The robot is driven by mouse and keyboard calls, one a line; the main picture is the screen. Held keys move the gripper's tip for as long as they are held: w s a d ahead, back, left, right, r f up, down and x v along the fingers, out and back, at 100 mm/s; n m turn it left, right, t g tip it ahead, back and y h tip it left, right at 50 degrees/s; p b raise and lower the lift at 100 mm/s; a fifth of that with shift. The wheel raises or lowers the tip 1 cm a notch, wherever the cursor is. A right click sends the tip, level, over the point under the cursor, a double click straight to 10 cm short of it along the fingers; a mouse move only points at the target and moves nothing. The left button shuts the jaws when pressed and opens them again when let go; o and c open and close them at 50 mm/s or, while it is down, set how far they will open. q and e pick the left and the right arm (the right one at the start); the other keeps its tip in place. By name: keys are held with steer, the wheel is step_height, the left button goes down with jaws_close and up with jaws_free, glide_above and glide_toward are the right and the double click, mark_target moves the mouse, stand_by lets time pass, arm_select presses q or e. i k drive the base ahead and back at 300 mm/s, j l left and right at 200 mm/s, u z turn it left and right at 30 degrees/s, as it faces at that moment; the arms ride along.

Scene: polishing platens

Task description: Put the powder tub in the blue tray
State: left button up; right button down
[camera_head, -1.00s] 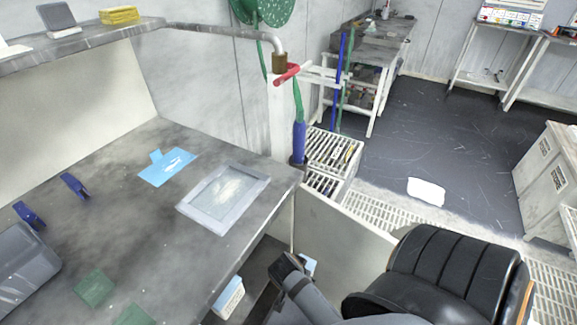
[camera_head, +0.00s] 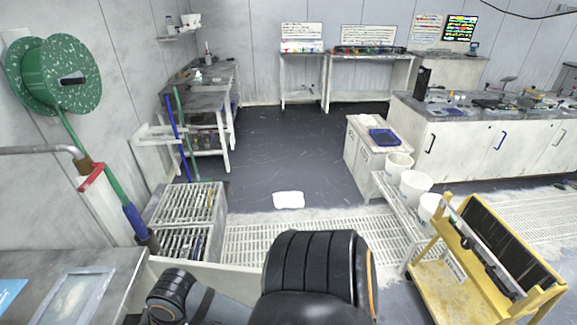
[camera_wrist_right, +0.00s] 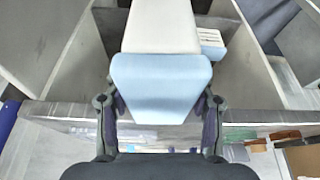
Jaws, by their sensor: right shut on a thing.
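The powder tub (camera_wrist_right: 158,75), white with a light blue end, fills the middle of the right wrist view. My right gripper (camera_wrist_right: 159,98) is shut on it, with one finger on each side of the light blue end. In the head view, the tub is not visible and dark parts of my arm show at the bottom. A dark blue tray (camera_head: 384,137) lies on top of a small pale cabinet (camera_head: 364,158), right of the middle. My left gripper is not in view.
A second white and light blue item (camera_wrist_right: 211,43) is behind the tub. White buckets (camera_head: 414,184) stand on a low bench before the cabinet. A yellow cart (camera_head: 440,290) is at lower right. Slatted crates (camera_head: 186,205) are at left. Dark floor (camera_head: 290,150) is mostly clear, apart from a white sheet (camera_head: 289,200).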

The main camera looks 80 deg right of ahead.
mark_target(383, 139)
steer(key=k, duration=0.7)
steer(key=u, duration=4.7)
steer(key=i+j+u, duration=0.1)
steer(key=u, duration=1.65)
steer(key=i+l, duration=0.1)
steer(key=i, duration=0.5)
steer(key=i+l+u, duration=0.15)
steer(key=i, duration=0.45)
steer(key=i+u, duration=0.1)
steer(key=i, duration=0.6)
steer(key=i+l, duration=0.1)
steer(key=i, duration=0.6)
steer(key=i+u, duration=0.15)
steer(key=i, duration=0.6)
steer(key=i+j+u, duration=0.15)
steer(key=i+u, duration=0.45)
steer(key=u, duration=0.2)
steer(key=i+u, duration=0.3)
steer(key=u, duration=0.15)
steer(key=i+l+u, duration=0.2)
steer(key=u, duration=0.2)
steer(key=i+j+u, duration=0.25)
steer(key=i+u, duration=0.2)
steer(key=i, duration=0.3)
steer(key=i+u, duration=0.45)
steer(key=i, duration=0.3)
steer(key=i+l+u, duration=0.25)
steer(key=i+u, duration=0.2)
steer(key=i, duration=0.3)
